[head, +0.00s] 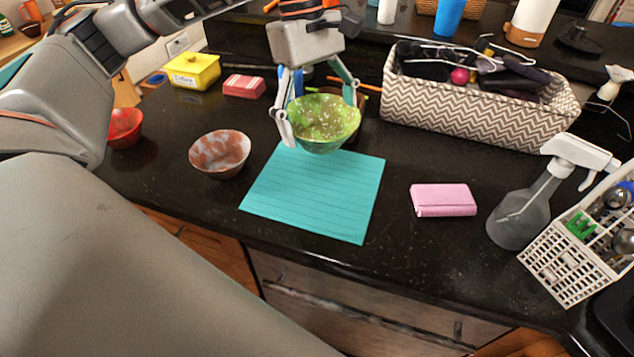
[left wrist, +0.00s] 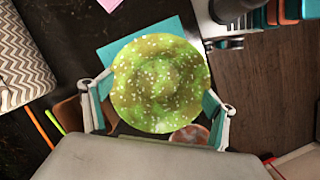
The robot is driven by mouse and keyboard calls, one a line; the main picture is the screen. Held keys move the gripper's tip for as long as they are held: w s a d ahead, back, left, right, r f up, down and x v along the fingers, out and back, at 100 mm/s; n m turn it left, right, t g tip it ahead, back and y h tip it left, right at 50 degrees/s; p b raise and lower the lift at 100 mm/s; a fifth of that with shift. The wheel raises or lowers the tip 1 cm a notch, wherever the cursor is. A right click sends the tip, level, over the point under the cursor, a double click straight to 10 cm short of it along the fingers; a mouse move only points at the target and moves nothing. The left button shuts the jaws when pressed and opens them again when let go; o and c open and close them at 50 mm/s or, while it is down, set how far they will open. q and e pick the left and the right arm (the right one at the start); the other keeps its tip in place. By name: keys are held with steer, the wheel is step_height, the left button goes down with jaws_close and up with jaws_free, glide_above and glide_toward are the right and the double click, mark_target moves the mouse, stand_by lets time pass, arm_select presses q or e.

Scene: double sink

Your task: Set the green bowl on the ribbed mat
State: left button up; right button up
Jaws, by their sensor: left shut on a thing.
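The green bowl (head: 323,124) has white speckles and is held between the fingers of my left gripper (head: 318,108), which is shut on it. In the head view it overlaps the back edge of the teal ribbed mat (head: 315,195); I cannot tell exactly how high above the counter it is. In the left wrist view the bowl (left wrist: 161,84) fills the space between the fingers of my left gripper (left wrist: 158,110), with a part of the mat (left wrist: 120,52) showing behind it. The mat's front part is bare. My right gripper is not in view.
A reddish-white bowl (head: 219,153) stands left of the mat, with a red bowl (head: 124,127) farther left. A pink wallet-like block (head: 443,200) and a spray bottle (head: 530,205) are on the right. A zigzag-patterned basket (head: 470,118) stands behind. A white rack (head: 570,262) is at far right.

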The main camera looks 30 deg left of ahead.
arm_select(q)
steer(key=a+r+n, duration=0.1)
steer(key=r+n, duration=0.1)
steer(key=n, duration=0.1)
steer(key=s+a+r+n+t, duration=0.1)
steer(key=r+n, duration=0.1)
steer(key=n, duration=0.1)
steer(key=s+a+r+n+t+b, duration=0.1)
steer(key=r+n, duration=0.1)
steer(key=n, duration=0.1)
steer(key=shift+s, duration=0.15)
steer(key=shift+s+a+r+n+t, duration=0.25)
steer(key=shift+r+n+t, duration=0.2)
steer(key=shift+n, duration=0.45)
steer(key=shift+f, duration=0.15)
step_height(320, 180, down, 20)
steer(key=b, duration=0.2)
steer(key=shift+r+b, duration=0.25)
steer(key=shift+b, duration=0.1)
steer(key=o, duration=0.9)
steer(key=shift+f, duration=0.15)
steer(key=shift+o, duration=1.4)
